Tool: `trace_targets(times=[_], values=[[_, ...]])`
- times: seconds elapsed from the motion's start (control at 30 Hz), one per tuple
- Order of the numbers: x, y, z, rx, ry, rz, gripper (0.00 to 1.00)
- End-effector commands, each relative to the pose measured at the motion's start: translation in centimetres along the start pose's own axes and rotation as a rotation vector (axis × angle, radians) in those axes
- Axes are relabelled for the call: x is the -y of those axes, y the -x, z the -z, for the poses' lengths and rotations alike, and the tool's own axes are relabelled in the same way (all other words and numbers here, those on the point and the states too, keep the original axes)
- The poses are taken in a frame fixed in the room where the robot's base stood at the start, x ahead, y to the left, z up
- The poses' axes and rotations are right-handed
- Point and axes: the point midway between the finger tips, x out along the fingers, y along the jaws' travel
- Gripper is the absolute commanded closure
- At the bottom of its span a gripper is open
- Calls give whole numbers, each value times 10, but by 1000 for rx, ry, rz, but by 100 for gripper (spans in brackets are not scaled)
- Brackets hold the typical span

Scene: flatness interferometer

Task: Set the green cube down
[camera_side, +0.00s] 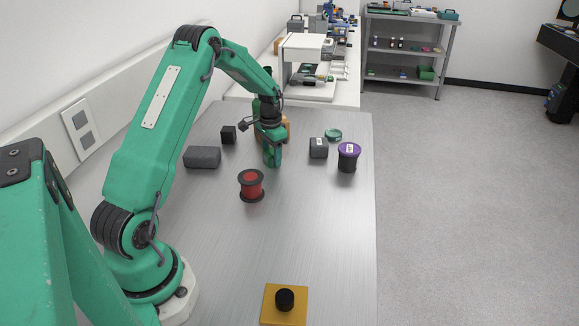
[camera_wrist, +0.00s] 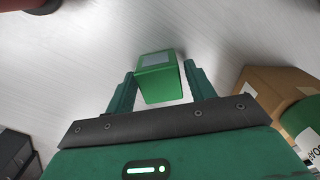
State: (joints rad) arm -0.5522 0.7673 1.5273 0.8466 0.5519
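The green cube (camera_wrist: 160,84) is between the two fingertips of my gripper (camera_wrist: 160,72) in the wrist view. It has a pale grey patch on one face. The fingers appear to meet its left and right sides. In the side view my gripper (camera_side: 272,158) points down, low over the metal table (camera_side: 310,220), beyond the red spool. There the cube cannot be told apart from the green fingers. Whether the cube touches the table is unclear.
A red spool (camera_side: 251,185), grey block (camera_side: 202,157) and black cube (camera_side: 228,134) lie left. A grey box (camera_side: 318,148), green dish (camera_side: 333,135) and purple-lidded jar (camera_side: 348,157) stand right. A cardboard box (camera_wrist: 265,85) is close by. The table's front middle is clear.

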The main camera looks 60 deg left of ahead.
Motion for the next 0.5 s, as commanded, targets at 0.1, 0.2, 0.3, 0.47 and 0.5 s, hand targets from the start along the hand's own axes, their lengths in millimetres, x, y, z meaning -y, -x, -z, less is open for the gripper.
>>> trace_targets(times=[0.1,0.2,0.3,0.47,0.5], values=[[0,0,0,0,0,0,38],[0,0,0,0,0,0,38],[0,0,0,0,0,0,38],[0,4,0,0,0,0,38],[0,6,0,0,0,0,38]])
